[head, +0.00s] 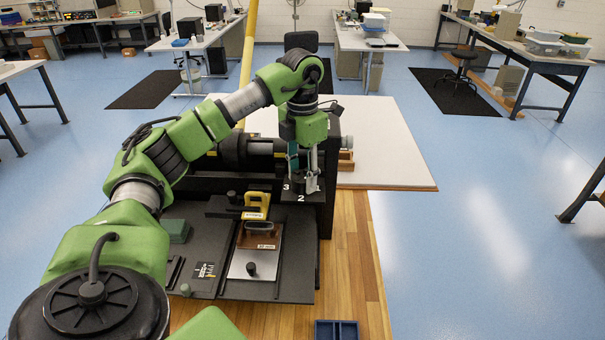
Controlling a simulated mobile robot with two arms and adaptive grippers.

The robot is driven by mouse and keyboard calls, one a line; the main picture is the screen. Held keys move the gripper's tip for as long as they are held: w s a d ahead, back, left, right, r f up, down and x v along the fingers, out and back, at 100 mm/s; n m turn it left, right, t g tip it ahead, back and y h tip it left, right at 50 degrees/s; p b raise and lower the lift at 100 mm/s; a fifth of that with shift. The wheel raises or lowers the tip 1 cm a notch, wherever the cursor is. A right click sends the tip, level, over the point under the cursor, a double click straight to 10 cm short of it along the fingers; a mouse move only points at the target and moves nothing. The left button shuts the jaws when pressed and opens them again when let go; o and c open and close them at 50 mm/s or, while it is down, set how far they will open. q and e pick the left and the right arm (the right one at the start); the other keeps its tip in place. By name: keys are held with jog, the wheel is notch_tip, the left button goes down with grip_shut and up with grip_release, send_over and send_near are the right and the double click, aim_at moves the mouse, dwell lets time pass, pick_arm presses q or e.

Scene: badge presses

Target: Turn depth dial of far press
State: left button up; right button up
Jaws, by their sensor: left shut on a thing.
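A black press stands on the wooden bench, with a dark base plate (215,285) in front and a black upper body behind. The white numbers 3 and 2 show on a black dial block (303,198) at the press's right side. My left gripper (304,180) points straight down over this block, its fingers shut around the depth dial. The dial itself is mostly hidden by the fingers, so its setting cannot be read. My right gripper is not in view.
A yellow handle (256,201) and a metal plate with a black knob (252,268) sit on the base plate. A blue divided tray (336,331) lies at the front edge. A white board (385,160) lies behind to the right. Bare wood (350,260) is clear right of the press.

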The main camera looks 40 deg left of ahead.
aim_at(302, 176)
pick_arm(q)
jog(key=n, duration=0.3)
jog(key=shift+n, duration=0.4)
jog(key=shift+n+p, duration=0.35)
jog(key=shift+n, duration=1.45)
jog(key=o, duration=1.1)
jog(key=shift+c, duration=0.2)
notch_tip(302, 176, up, 12)
jog(key=shift+f, duration=0.1)
